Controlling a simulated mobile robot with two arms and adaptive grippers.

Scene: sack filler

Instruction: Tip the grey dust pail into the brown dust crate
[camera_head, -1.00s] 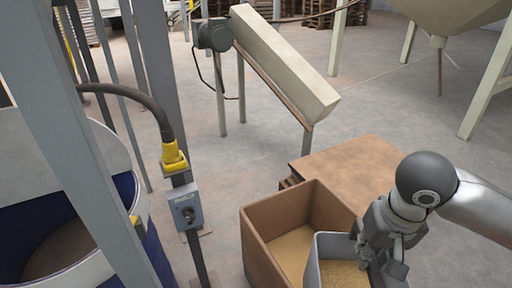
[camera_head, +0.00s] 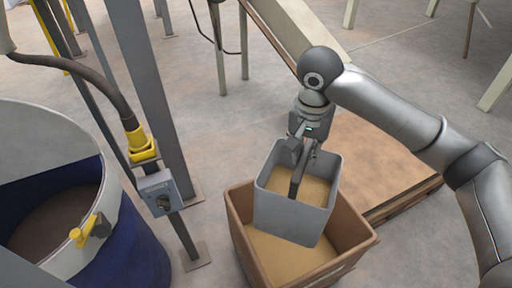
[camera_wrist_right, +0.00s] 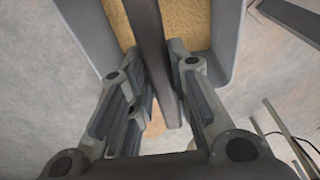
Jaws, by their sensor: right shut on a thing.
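The grey dust pail (camera_head: 285,221) hangs over the brown dust crate (camera_head: 358,243) in the head view and hides part of the crate's inside. The pail looks close to upright and holds tan dust (camera_head: 315,188). Tan dust (camera_head: 285,255) also lies in the crate. My right gripper (camera_head: 298,160) is shut on the dark bar across the pail's top. The right wrist view shows this bar (camera_wrist_right: 147,35) between the fingers (camera_wrist_right: 155,75), with pail wall (camera_wrist_right: 228,40) and dust (camera_wrist_right: 190,20) beyond. My left gripper is out of view.
A wooden-topped pallet (camera_head: 385,165) stands beyond the crate at right. Bare floor (camera_head: 215,125) lies between the post and the crate.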

